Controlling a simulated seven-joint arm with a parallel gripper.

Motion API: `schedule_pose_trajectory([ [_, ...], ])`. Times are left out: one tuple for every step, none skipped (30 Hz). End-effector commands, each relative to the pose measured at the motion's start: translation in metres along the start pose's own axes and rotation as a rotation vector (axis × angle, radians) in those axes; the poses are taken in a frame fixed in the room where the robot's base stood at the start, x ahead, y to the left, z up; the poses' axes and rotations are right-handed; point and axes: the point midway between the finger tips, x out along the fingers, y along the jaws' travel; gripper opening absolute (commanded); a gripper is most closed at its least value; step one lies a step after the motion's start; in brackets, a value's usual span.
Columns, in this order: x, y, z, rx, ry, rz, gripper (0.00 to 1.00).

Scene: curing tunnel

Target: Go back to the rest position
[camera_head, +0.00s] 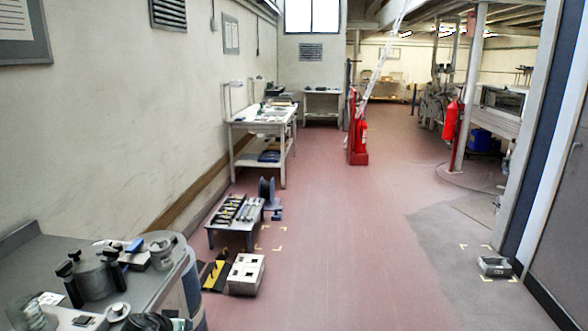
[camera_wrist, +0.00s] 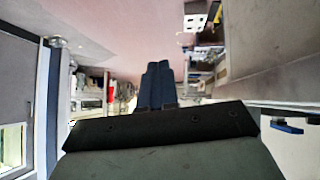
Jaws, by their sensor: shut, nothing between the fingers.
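My gripper (camera_wrist: 158,68) shows in the wrist view, its two dark blue fingers side by side and touching. It is shut and empty, with nothing between the fingertips. The dark gripper body fills the lower part of that view. The room behind it appears upside down, with the reddish floor at the top. My gripper does not show in the head view.
A grey workbench (camera_head: 40,262) with a metal pot (camera_head: 92,280) stands at the lower left. A low tool table (camera_head: 232,232), a white box (camera_head: 246,274) and a workbench (camera_head: 262,118) line the left wall. A grey tray (camera_head: 495,266) sits right. The middle floor is clear.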

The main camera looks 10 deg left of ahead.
Motion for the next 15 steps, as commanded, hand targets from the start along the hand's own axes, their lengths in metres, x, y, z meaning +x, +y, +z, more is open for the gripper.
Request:
schedule_pose_trajectory([
  [0.021, 0.028, 0.013, -0.016, -0.030, 0.029, 0.00],
  [0.032, 0.041, 0.019, -0.026, -0.046, 0.044, 0.00],
  [0.047, 0.059, 0.028, -0.041, -0.070, 0.063, 0.00],
  [0.058, 0.073, 0.034, -0.052, -0.089, 0.076, 0.00],
  [0.068, 0.086, 0.042, -0.062, -0.108, 0.090, 0.00],
  [0.081, 0.105, 0.051, -0.076, -0.134, 0.107, 0.00],
  [0.090, 0.119, 0.060, -0.087, -0.156, 0.119, 0.00],
  [0.099, 0.132, 0.068, -0.096, -0.177, 0.131, 0.00],
  [0.111, 0.150, 0.079, -0.109, -0.208, 0.146, 0.00],
  [0.120, 0.163, 0.088, -0.119, -0.234, 0.156, 0.00],
  [0.129, 0.176, 0.098, -0.128, -0.259, 0.165, 0.00],
  [0.139, 0.192, 0.111, -0.139, -0.295, 0.176, 0.00],
  [0.147, 0.204, 0.120, -0.148, -0.322, 0.183, 0.00],
  [0.154, 0.215, 0.131, -0.154, -0.350, 0.188, 0.00],
  [0.162, 0.230, 0.144, -0.163, -0.386, 0.196, 0.00],
])
